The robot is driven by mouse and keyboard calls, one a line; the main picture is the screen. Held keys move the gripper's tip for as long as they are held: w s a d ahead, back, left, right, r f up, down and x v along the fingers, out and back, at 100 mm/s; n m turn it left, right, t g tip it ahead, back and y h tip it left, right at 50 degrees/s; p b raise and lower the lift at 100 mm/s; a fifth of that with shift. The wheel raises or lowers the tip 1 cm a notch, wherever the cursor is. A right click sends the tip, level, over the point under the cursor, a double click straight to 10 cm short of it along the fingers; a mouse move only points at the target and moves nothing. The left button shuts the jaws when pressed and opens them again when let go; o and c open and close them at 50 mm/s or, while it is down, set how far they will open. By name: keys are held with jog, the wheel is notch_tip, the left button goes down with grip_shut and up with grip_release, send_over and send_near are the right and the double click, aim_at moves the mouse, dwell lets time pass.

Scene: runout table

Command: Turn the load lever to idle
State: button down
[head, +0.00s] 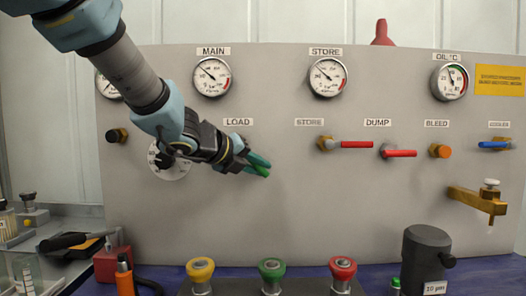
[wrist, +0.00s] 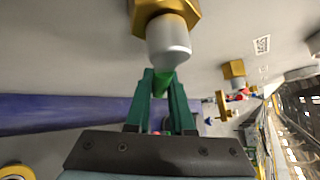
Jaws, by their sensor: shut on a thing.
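The LOAD label (head: 238,121) is on the grey panel, above my gripper (head: 257,165). In the wrist view the load lever has a brass hex base (wrist: 166,14), a grey cap (wrist: 168,42) and a green handle (wrist: 164,80). My gripper (wrist: 163,84) has its green fingers shut on the handle just beyond the cap. The rest of the handle is hidden between the fingers. In the head view my arm and fingers cover the lever's pivot and most of its handle, so its exact angle is hard to tell.
To the right are the red STORE handle (head: 356,144), red DUMP handle (head: 401,153), orange BLEED knob (head: 440,151) and a brass tap (head: 477,200). A selector dial (head: 172,172) sits behind my wrist. Yellow (head: 200,266), green (head: 271,267) and red (head: 343,266) knobs stand below.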

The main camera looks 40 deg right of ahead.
jog(key=w+a+m+t+y+p, duration=0.1)
jog(key=y+p, duration=0.1)
jog(key=p, duration=0.1)
jog(key=w+a+f+m+t+y+p, duration=0.1)
jog(key=y+p, duration=0.1)
jog(key=p, duration=0.2)
jog(key=w+a+f+m+t+y+p, duration=0.1)
jog(key=a+y+p, duration=0.1)
jog(key=p, duration=0.1)
jog(key=shift+w+m, duration=0.15)
jog(key=shift+m, duration=0.25)
jog(key=shift+f+t, duration=0.1)
jog(key=shift+t, duration=0.2)
jog(key=c, duration=0.8)
grip_release()
jog(key=shift+p, duration=0.35)
jog(key=p+v, duration=0.5)
jog(key=v, duration=0.5)
jog(key=shift+a+r, duration=0.2)
jog(key=shift+r, duration=0.15)
